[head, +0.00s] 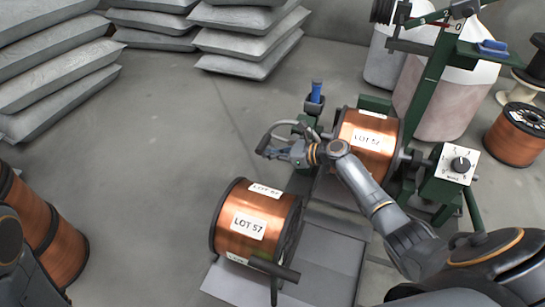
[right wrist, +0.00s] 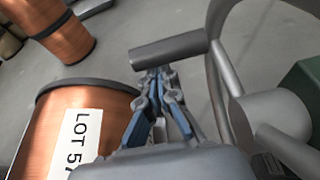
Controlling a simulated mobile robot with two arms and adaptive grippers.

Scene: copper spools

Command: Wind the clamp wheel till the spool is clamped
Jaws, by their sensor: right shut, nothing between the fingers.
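The clamp wheel (head: 290,124) is a grey ring on the left side of the winding machine. In the right wrist view its rim (right wrist: 217,90) and hub (right wrist: 275,115) fill the right side, and its grey handle (right wrist: 168,48) sticks out left. My right gripper (head: 270,153) is at the handle; its blue-padded fingers (right wrist: 157,75) are shut and empty, tips just by the handle. I cannot tell whether they touch it. The copper spool (head: 368,140) labelled LOT 57 sits in the machine, right of the wheel, partly behind my right arm. My left gripper is not in view.
Another LOT 57 spool (head: 228,215) stands in front of the machine, near a grey bar (head: 272,267). More copper spools are at the lower left (head: 55,240) and far right (head: 515,135). A dial box (head: 458,163) is right of the machine. Grey sacks (head: 250,45) are stacked behind.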

